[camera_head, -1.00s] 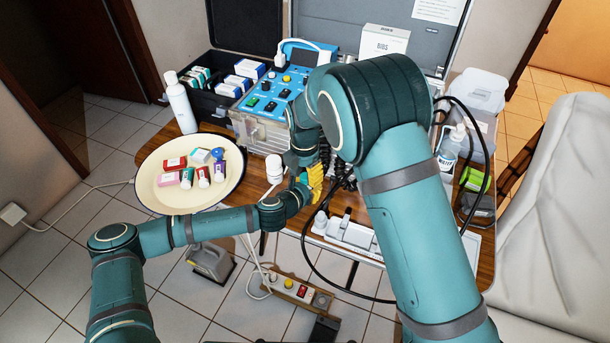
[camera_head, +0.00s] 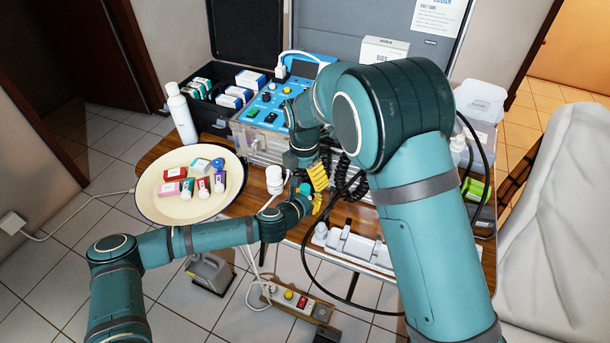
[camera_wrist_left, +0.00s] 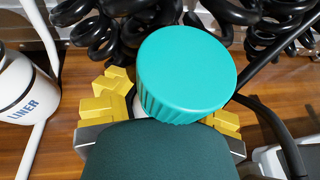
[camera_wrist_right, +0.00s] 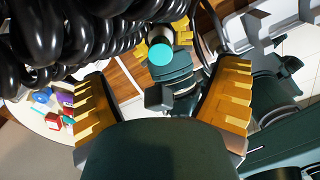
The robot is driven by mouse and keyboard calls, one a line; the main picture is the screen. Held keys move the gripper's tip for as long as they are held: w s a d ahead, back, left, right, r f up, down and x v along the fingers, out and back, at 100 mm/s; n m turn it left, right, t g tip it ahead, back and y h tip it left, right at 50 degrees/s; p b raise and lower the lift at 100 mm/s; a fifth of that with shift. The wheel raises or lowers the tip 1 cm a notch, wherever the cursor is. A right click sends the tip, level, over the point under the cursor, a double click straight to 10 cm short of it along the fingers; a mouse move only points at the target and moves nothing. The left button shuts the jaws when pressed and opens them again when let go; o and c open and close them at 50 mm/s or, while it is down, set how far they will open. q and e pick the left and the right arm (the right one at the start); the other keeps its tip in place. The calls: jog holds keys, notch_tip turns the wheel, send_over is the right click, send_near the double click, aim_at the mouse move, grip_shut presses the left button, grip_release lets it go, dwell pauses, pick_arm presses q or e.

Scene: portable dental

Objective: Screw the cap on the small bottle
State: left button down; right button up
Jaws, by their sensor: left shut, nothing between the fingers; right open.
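A ribbed teal cap (camera_wrist_left: 186,72) stands just in front of my left gripper (camera_wrist_left: 155,112) in the left wrist view and hides the space between its fingers. It also shows between the left gripper's yellow fingers in the right wrist view (camera_wrist_right: 162,54) and beside them in the head view (camera_head: 304,188). A white sliver shows under the cap; the small bottle's body is hidden. My left gripper is shut, low over the table's front edge. My right gripper (camera_wrist_right: 162,105) is open and empty, above and apart from the cap; its yellow fingers also show in the head view (camera_head: 318,177).
A white bottle labelled LINER (camera_wrist_left: 22,85) stands beside the left gripper. Black coiled hoses (camera_wrist_right: 90,35) hang close to both grippers. A round cream tray (camera_head: 165,207) with small boxes and bottles lies left. The blue-topped unit (camera_head: 270,108) stands behind; a white holder (camera_head: 355,245) is at front right.

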notch_tip(320, 180, up, 12)
jog(key=shift+s+f, duration=0.15)
jog(key=shift+f, duration=0.05)
pick_arm(q)
jog(key=c, duration=0.9)
grip_release()
jog(key=shift+c, duration=0.2)
jog(key=v, duration=1.2)
jog(key=shift+r, duration=0.1)
